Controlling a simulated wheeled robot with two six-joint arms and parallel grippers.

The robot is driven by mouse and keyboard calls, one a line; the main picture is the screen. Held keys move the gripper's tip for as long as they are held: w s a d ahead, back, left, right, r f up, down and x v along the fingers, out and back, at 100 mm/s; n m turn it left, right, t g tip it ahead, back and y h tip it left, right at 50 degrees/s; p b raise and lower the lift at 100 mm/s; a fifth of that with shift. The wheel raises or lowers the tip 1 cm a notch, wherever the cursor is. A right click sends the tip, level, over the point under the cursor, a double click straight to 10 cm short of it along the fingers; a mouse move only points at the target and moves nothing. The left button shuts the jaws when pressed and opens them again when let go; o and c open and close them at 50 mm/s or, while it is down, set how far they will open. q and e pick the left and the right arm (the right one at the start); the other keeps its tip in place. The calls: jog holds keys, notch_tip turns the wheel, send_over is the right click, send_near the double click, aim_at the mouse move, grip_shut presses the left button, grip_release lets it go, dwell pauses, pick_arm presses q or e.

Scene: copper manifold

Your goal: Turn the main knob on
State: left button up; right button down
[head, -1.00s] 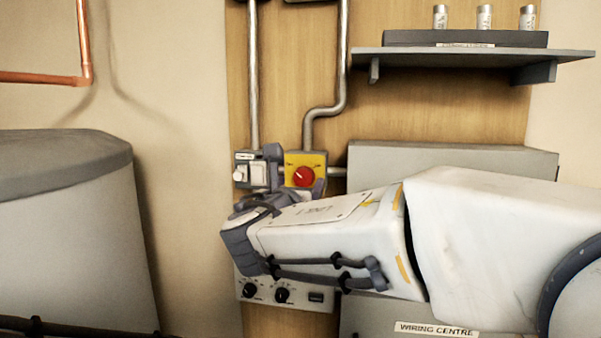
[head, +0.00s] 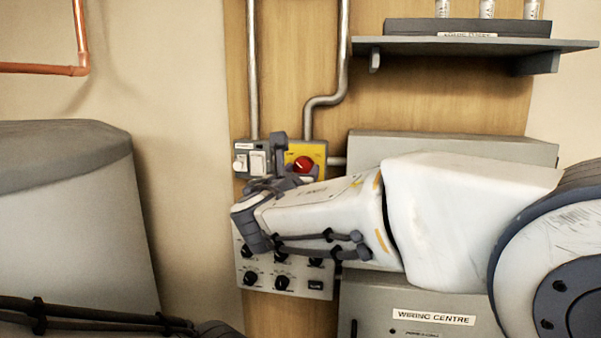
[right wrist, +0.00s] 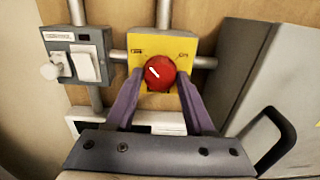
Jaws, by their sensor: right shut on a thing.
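The main knob is a red round knob (right wrist: 160,73) on a yellow plate (right wrist: 143,50), with an off label at left and an on label at right. Its white mark points up and left, toward the off side. My right gripper (right wrist: 160,80) is shut on the knob, one finger on each side. My left gripper is not in view.
A grey switch box (head: 252,160) sits close left of the yellow plate. A panel with several black knobs (head: 283,283) is below my wrist.

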jog(key=m+b, duration=0.4)
jog(key=b, duration=0.1)
jog(key=m+b, duration=0.4)
jog(key=b, duration=0.1)
jog(key=m+b, duration=0.4)
jog(key=b, duration=0.2)
jog(key=shift+f, duration=0.25)
jog(key=m+b, duration=0.2)
jog(key=m, duration=0.1)
jog(key=shift+r, duration=0.1)
jog(key=shift+r+m+b, duration=0.1)
jog(key=shift+m+b, duration=0.85)
jog(key=shift+m, duration=0.35)
jog(key=shift+c, duration=1.4)
grip_release()
